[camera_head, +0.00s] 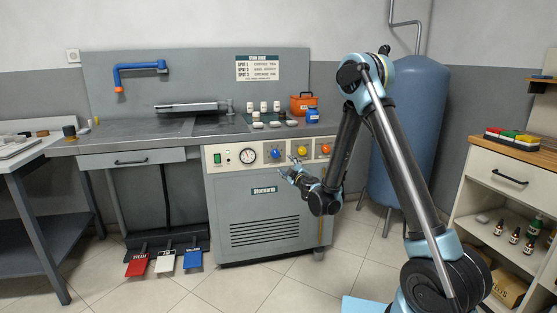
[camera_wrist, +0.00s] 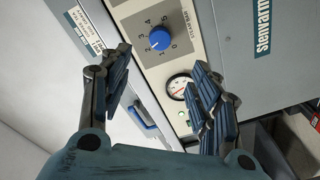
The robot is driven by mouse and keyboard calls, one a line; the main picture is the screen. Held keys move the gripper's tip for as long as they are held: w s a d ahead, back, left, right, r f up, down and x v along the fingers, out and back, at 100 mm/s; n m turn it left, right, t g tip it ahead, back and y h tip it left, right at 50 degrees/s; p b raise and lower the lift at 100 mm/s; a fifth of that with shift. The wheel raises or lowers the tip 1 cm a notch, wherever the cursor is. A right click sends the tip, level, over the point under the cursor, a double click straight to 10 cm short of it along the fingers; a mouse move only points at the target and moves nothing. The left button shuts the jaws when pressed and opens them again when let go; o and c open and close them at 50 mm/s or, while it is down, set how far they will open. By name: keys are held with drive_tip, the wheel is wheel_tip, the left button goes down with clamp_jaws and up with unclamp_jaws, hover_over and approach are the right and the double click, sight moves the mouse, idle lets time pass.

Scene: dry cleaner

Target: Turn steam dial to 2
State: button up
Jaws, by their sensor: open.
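The steam dial is a round blue knob (camera_wrist: 159,39) on a beige panel labelled "STEAM BAR", with numbers 0 to 5 around it. In the head view the blue dial (camera_head: 275,153) sits right of the pressure gauge (camera_head: 248,156) on the machine's front panel. My gripper (camera_wrist: 161,60) is open and empty, with its two fingers spread apart. The dial shows beyond the gap between the fingertips, with no visible contact. In the head view my gripper (camera_head: 290,170) is in front of the panel, just below and right of the blue dial.
A yellow dial (camera_head: 301,151) and an orange dial (camera_head: 326,149) are right of the blue one. Pedals (camera_head: 165,261) stand on the floor at left. A blue tank (camera_head: 418,120) is behind my arm.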

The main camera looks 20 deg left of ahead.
sight(276, 154)
drive_tip(key=shift+m, duration=0.9)
drive_tip(key=x, duration=1.5)
drive_tip(key=shift+w+a, duration=0.25)
drive_tip(key=shift+a, duration=0.1)
drive_tip(key=c, duration=1.1)
